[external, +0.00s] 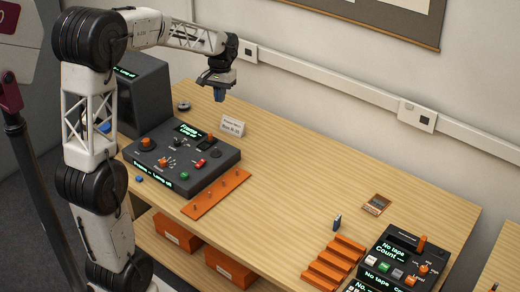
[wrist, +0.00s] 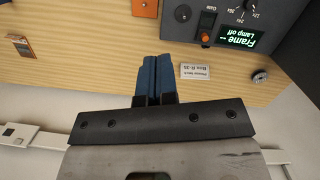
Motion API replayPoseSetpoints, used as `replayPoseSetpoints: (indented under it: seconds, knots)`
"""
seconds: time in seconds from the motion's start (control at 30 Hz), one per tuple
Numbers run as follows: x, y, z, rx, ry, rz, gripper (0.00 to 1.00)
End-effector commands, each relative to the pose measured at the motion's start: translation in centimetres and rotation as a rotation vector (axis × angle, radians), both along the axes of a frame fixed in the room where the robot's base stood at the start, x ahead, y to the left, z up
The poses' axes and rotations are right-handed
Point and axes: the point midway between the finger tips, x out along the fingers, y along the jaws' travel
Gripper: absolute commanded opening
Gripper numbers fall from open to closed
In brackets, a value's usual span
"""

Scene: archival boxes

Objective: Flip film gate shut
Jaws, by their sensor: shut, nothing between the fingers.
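The dark grey film unit (external: 222,161) stands on the left part of the table, with knobs, buttons and lit green displays. Its upper display (wrist: 240,38) reads "Frame --" and "Lamp off" in the wrist view. A small dark part with an orange tip (wrist: 206,37) sits beside that display and may be the film gate; it also shows in the external view (external: 210,137). I cannot tell whether the gate is open or shut. My gripper (external: 219,98) is raised above the table behind the unit, touching nothing. Its blue fingers (wrist: 153,60) are together and empty.
A white label card (external: 232,127) and a dark round piece (external: 183,106) lie near the unit's back. A dark monitor (external: 145,91) stands at left. An orange pegged strip (external: 216,194) lies in front. A tape unit (external: 403,258) and orange rack (external: 333,262) are at right. The table's middle is clear.

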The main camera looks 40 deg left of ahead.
Motion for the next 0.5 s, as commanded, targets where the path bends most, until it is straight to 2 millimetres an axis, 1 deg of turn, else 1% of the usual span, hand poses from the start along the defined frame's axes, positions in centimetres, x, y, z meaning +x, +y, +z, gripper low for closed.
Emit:
replayPoseSetpoints:
  seconds: [0.03,0.1,0.27,0.5]
  knots:
    - [0.8,0.6,-0.4,-0.003,0.010,0.008,0.00]
    - [1.8,1.3,-0.9,-0.006,0.023,0.018,0.00]
    - [3.9,3.1,-2.1,-0.013,0.047,0.040,0.00]
    - [6.9,5.9,-4.2,-0.025,0.088,0.072,0.00]
